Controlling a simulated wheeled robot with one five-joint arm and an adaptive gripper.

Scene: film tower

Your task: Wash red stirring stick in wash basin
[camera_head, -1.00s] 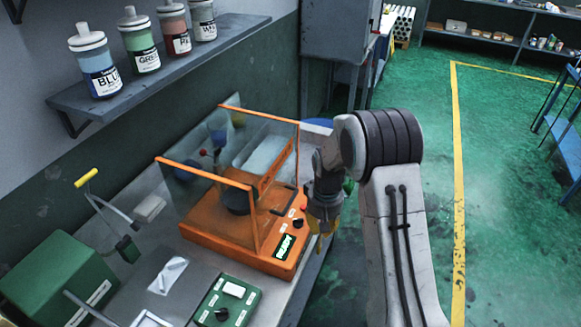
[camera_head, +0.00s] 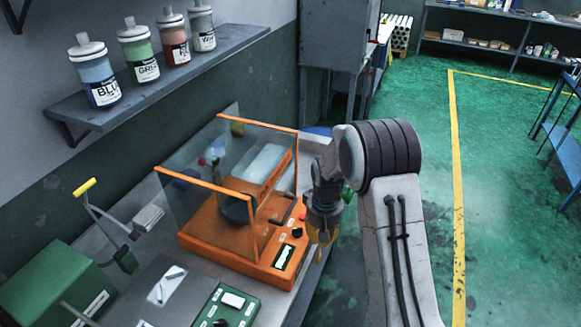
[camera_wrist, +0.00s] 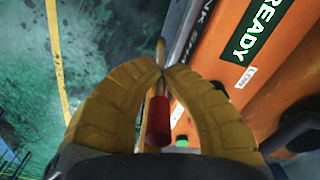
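My gripper (camera_wrist: 163,72) points down beside the front right corner of the orange machine. Its two yellow fingers meet around a thin stick with a red end (camera_wrist: 157,122), which looks like the red stirring stick. The red end lies between the fingers and a yellowish tip extends past the fingertips. In the head view my gripper (camera_head: 322,235) hangs right of the machine; the stick is hard to make out there. A pale rectangular tub (camera_head: 264,163), possibly the wash basin, shows through the machine's clear panels; its inside cannot be told.
The orange machine (camera_head: 215,232) with clear panels and a READY label stands on the grey bench. Paint canisters (camera_head: 98,75) stand on a wall shelf. A green control box (camera_head: 228,308) and a green case (camera_head: 50,290) are in front. Green floor (camera_head: 510,230) is open at right.

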